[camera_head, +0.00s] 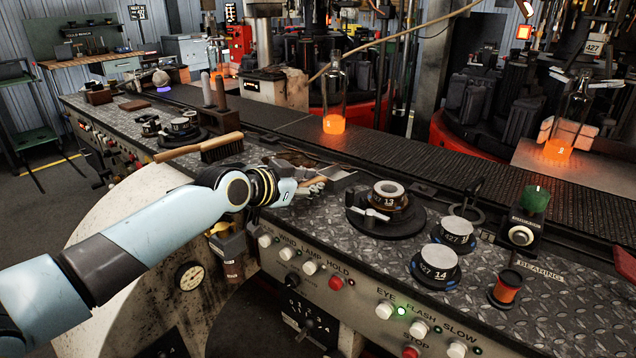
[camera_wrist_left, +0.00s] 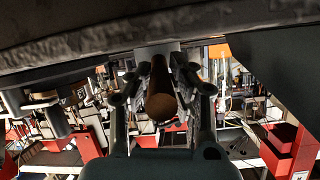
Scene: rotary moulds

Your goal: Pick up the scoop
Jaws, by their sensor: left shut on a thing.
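My left gripper (camera_head: 308,187) is low over the textured metal bench top, near the middle of the head view. It is shut on the scoop (camera_head: 340,181), whose grey metal pan shows just right of the fingers. In the left wrist view, the scoop's brown wooden handle (camera_wrist_left: 160,92) lies between the two fingers of my left gripper (camera_wrist_left: 162,88), end towards the camera. The fingers hide part of the handle in the head view. I cannot tell whether the pan touches the bench. My right gripper is not in view.
Right of the scoop stand a round mould fixture (camera_head: 388,200) and two numbered discs (camera_head: 438,265). A wooden-handled brush (camera_head: 220,148) lies left. Behind runs a dark conveyor (camera_head: 400,155) with a glowing bottle (camera_head: 334,100). Buttons (camera_head: 336,283) line the bench front.

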